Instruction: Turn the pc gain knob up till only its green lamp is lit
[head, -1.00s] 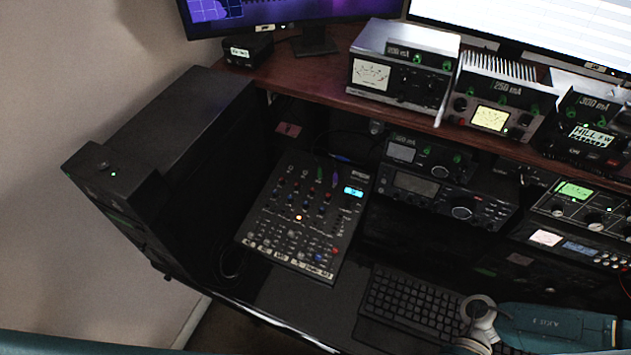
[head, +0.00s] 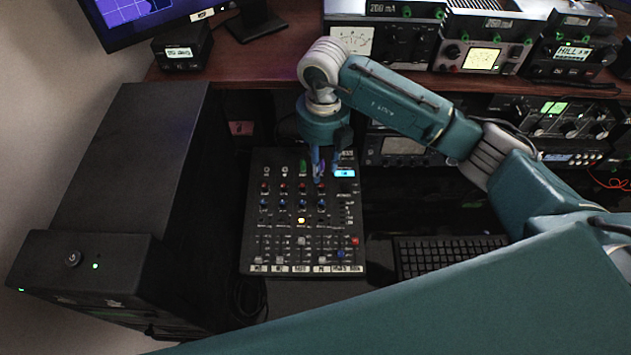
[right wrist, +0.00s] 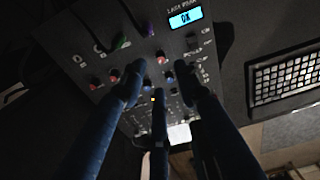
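The black mixer (head: 258,190) lies flat below the shelf, with rows of red and blue knobs. Its labels are too small to read, so I cannot tell which knob is pc gain. One yellow lamp (head: 301,220) glows mid-panel; it also shows in the right wrist view (right wrist: 153,99). I see no lit green lamp on the mixer. My right gripper (head: 318,178) points down over the mixer's upper right knobs. In the right wrist view its three fingers (right wrist: 157,80) are spread, with a red knob (right wrist: 162,56) and a blue knob near the gap. My left gripper is out of view.
The mixer's blue display (head: 345,173) is lit beside the gripper. Green and purple plugs (right wrist: 146,29) stand at the mixer's top. A black tower (head: 80,262) is at left, a keyboard (head: 450,254) at right. The wooden shelf (head: 260,62) with radios overhangs behind.

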